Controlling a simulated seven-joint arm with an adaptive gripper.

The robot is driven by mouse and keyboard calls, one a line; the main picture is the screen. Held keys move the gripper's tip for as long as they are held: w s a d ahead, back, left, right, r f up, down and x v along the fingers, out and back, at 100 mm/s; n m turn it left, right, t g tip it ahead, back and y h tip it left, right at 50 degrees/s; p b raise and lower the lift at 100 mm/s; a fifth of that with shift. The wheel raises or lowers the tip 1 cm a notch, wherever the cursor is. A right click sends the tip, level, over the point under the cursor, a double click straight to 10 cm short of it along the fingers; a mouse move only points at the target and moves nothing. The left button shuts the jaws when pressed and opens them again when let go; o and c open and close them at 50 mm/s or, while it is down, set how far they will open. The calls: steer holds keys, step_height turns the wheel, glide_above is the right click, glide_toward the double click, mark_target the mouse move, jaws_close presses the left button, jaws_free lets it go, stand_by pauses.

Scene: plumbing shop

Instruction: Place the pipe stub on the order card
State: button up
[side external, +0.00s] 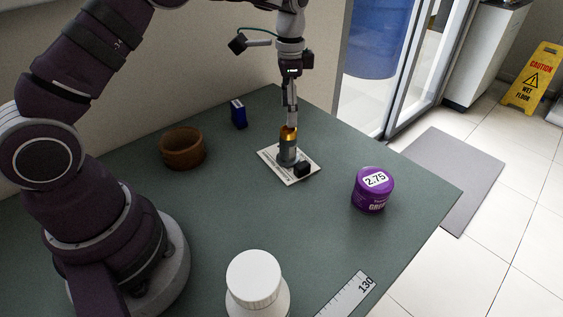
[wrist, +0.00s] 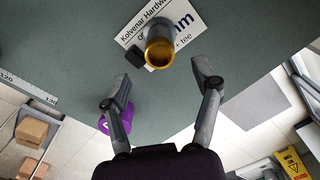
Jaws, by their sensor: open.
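The pipe stub (side external: 287,152) is a grey cylinder with a gold-orange upper end. It stands upright on the white order card (side external: 269,155), which lies flat on the green table. In the wrist view the stub (wrist: 159,50) covers part of the card's print; the card (wrist: 185,14) shows around it. A small black block (side external: 302,169) sits beside the stub at the card's edge. My gripper (side external: 290,118) is above the stub, pointing down. In the wrist view my gripper (wrist: 160,80) has its fingers spread and empty, with the stub just beyond the fingertips.
On the table are a brown wooden bowl (side external: 183,148), a blue box (side external: 238,114), a purple tub (side external: 372,190), a white lidded jar (side external: 256,285) and a ruler (side external: 346,297). The table between card and jar is clear.

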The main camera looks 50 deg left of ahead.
mark_target(284, 145)
steer(key=s+d+r+n+t, duration=0.25)
steer(key=s+r, duration=0.45)
steer(key=r, duration=0.5)
steer(key=s+f+n+t, duration=0.2)
steer(key=s+n+t, duration=0.1)
steer(key=s, duration=0.7)
steer(key=shift+s+d+n, duration=0.25)
steer(key=shift+n, duration=0.4)
